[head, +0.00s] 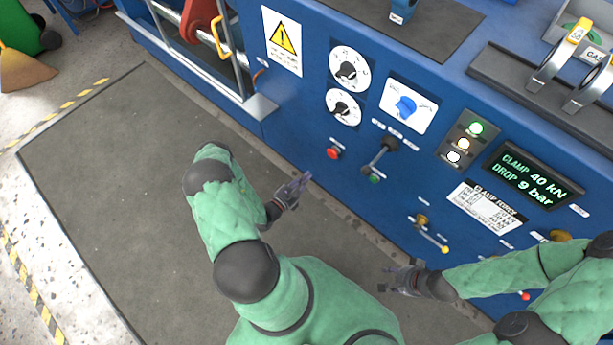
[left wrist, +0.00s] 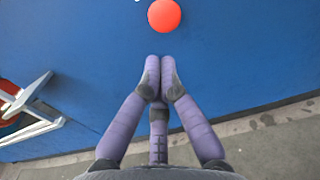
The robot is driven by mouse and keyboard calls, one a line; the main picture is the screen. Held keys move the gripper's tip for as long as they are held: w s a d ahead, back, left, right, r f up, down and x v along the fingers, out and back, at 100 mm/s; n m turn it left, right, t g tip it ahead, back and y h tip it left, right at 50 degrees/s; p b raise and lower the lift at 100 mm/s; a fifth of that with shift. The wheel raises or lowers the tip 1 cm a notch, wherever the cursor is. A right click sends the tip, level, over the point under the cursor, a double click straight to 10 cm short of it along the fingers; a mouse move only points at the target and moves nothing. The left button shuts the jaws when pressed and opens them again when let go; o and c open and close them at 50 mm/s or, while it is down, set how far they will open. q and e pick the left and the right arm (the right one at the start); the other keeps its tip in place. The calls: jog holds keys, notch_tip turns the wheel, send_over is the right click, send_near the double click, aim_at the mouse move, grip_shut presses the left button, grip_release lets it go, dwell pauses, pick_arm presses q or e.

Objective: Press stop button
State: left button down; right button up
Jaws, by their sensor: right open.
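The red round stop button (head: 334,153) sits on the blue machine front, below two white dials. It also shows at the top of the left wrist view (left wrist: 164,15), straight ahead of the fingers. My left gripper (head: 303,180) is in front of the panel, below and left of the button, and apart from it. In the left wrist view its purple fingers (left wrist: 160,75) are drawn together with nothing between them, and the button lies beyond their tips. My right gripper (head: 388,281) is open and empty, low near the machine's foot.
Right of the button is a black-handled lever (head: 380,155) with a green knob (head: 374,179) below it. The grey floor mat (head: 100,190) at left is clear.

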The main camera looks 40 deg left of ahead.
aim_at(329, 154)
pick_arm(q)
jog(key=w+b, duration=0.1)
jog(key=w, duration=0.2)
jog(key=w+b, duration=0.1)
jog(key=w, duration=0.3)
jog(key=w+d+b, duration=0.1)
jog(key=w, duration=0.3)
jog(key=shift+w, duration=0.1)
pick_arm(e)
notch_tip(329, 154, down, 4)
jog(key=shift+r, duration=0.1)
